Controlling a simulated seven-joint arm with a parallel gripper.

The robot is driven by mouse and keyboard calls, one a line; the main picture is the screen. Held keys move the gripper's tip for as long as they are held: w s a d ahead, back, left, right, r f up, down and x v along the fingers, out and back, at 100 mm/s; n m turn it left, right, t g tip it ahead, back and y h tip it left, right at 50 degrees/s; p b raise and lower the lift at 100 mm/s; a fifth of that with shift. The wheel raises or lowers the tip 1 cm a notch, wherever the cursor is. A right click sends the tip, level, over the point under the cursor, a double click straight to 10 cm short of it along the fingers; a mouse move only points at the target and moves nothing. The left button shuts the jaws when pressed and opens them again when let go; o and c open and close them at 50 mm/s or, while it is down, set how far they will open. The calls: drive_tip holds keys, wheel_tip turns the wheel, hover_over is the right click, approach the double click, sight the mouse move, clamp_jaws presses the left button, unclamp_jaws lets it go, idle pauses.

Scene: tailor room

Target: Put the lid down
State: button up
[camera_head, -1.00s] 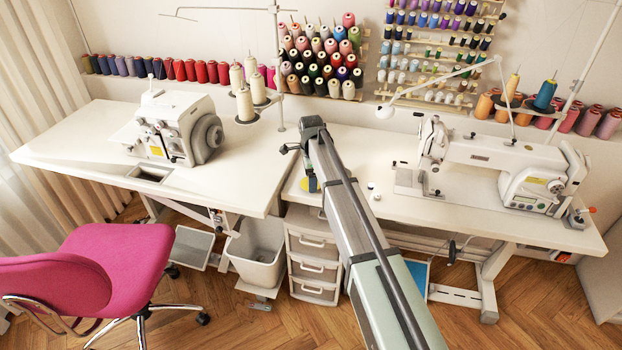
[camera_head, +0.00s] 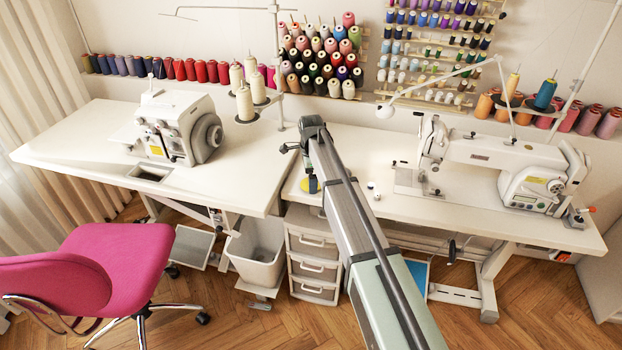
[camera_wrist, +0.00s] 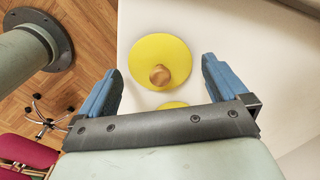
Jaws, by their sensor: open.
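The lid (camera_wrist: 150,53) is a flat yellow disc with a round wooden knob (camera_wrist: 160,75). In the wrist view it lies over the white tabletop near its left edge; I cannot tell what is directly under it. My gripper (camera_wrist: 160,66) is open, its blue fingers apart on either side of the lid with clear gaps. A second yellow piece (camera_wrist: 173,104) shows just below the lid, mostly hidden by my gripper. In the head view, yellow (camera_head: 306,185) shows beside my gripper (camera_head: 313,187) at the right table's left end.
Small white items (camera_head: 373,191) lie to the right of my gripper. A sewing machine (camera_head: 500,165) stands further right on this table (camera_head: 420,210). An overlock machine (camera_head: 178,130) stands on the left table (camera_head: 75,135). Drawers (camera_head: 313,268) and a bin (camera_head: 256,252) are below.

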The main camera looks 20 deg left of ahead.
wheel_tip(320, 180, up, 12)
drive_tip(key=shift+f, duration=0.15)
idle(0.3)
